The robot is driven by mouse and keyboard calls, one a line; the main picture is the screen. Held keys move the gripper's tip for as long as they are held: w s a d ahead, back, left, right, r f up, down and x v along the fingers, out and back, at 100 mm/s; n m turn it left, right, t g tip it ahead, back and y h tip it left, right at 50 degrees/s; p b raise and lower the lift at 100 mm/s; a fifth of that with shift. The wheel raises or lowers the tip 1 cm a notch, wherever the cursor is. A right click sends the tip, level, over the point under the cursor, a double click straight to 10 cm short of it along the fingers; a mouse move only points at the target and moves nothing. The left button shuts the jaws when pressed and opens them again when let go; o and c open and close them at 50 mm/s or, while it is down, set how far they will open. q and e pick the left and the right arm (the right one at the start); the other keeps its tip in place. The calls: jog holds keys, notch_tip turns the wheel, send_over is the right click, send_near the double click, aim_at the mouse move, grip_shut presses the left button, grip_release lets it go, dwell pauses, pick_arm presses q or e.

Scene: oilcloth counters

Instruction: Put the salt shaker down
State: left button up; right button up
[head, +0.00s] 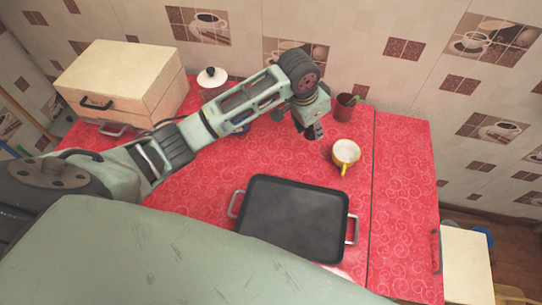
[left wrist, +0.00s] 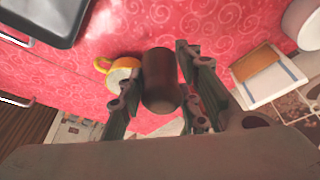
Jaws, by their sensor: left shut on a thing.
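The salt shaker (left wrist: 162,80) is a dark brown, rounded cylinder in the left wrist view. My left gripper (left wrist: 160,90) is shut on it, with one finger on each side. In the head view my left gripper (head: 316,131) reaches down over the back part of the red counter (head: 400,200), left of a yellow cup. I cannot clearly make out the shaker there, nor tell whether its base touches the counter. My right gripper is not in view.
The yellow cup (head: 345,152) stands close by, right of my gripper. A dark pan (head: 293,218) lies in front. A reddish-brown pot (head: 345,107) is near the wall. A white-lidded canister (head: 211,77) and wooden box (head: 120,75) stand left. The counter's right side is clear.

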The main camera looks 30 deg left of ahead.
pick_arm(q)
jog(key=s+a+f+p, duration=0.1)
jog(key=a+f, duration=0.1)
jog(key=a, duration=0.1)
jog(key=s+a+f+p, duration=0.1)
jog(key=s+a+f, duration=0.1)
jog(key=a, duration=0.1)
jog(key=s+a+f+p, duration=0.1)
jog(key=s+a+f, duration=0.1)
jog(key=a+f, duration=0.1)
jog(key=shift+s+a+f, duration=0.1)
jog(key=shift+s+a, duration=0.1)
jog(key=shift+a, duration=0.25)
notch_tip(320, 180, down, 4)
jog(key=shift+a+r+p, duration=0.1)
jog(key=shift+p, duration=0.4)
jog(key=shift+f, duration=0.25)
jog(key=shift+f, duration=0.15)
jog(key=o, duration=1.2)
